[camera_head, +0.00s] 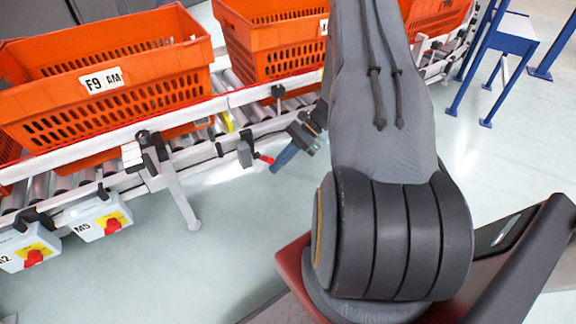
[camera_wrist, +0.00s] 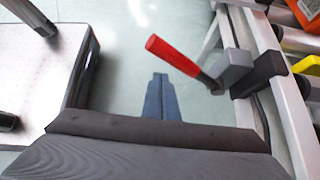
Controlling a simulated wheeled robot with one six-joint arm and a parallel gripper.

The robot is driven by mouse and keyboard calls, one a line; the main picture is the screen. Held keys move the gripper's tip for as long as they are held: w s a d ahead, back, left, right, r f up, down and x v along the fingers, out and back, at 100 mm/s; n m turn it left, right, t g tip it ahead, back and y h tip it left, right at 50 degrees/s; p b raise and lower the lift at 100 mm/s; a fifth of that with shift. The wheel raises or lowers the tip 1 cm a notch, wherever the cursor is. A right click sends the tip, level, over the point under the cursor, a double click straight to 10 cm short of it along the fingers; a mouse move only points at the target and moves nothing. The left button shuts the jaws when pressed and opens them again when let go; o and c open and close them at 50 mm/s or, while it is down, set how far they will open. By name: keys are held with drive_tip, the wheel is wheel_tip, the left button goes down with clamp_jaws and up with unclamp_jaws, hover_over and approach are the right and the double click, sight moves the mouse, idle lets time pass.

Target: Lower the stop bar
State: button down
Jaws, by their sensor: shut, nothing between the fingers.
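A lever with a red handle (camera_head: 264,158) sticks out from a grey block (camera_head: 245,153) on the near side of the conveyor. In the wrist view the red handle (camera_wrist: 172,54) slants up and left from its grey block (camera_wrist: 234,67). A yellow bar (camera_head: 228,121) shows among the rollers between two totes; it may be the stop bar. Yellow also shows at the right edge of the wrist view (camera_wrist: 303,65). My gripper (camera_wrist: 160,78) is shut and empty, its blue fingers together just below the red handle in the picture; contact cannot be told. It also shows in the head view (camera_head: 274,169).
An orange tote labelled F9 AM (camera_head: 150,85) stands on the conveyor at left, another orange tote (camera_head: 275,45) beyond the yellow bar. Switch boxes with red knobs (camera_head: 100,220) hang from the conveyor rail. A blue-legged table (camera_head: 515,30) stands at upper right. Floor before the conveyor is clear.

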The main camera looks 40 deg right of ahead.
drive_tip(key=shift+w+d+r+p, duration=0.1)
drive_tip(key=shift+w+r+p, duration=0.3)
drive_tip(key=shift+r, duration=0.3)
drive_tip(key=shift+w+r+p, duration=0.35)
drive_tip(key=shift+w+r, duration=0.05)
drive_tip(key=shift+r, duration=0.25)
drive_tip(key=shift+w+d+r, duration=0.1)
drive_tip(key=shift+w+r, duration=0.05)
wheel_tip(320, 180, down, 3)
drive_tip(key=s+d+b, duration=0.1)
drive_tip(key=s+d, duration=0.1)
drive_tip(key=s, duration=0.1)
drive_tip(key=w+d+r, duration=0.2)
drive_tip(key=d+r, duration=0.2)
drive_tip(key=d, duration=0.3)
drive_tip(key=shift+w, duration=0.3)
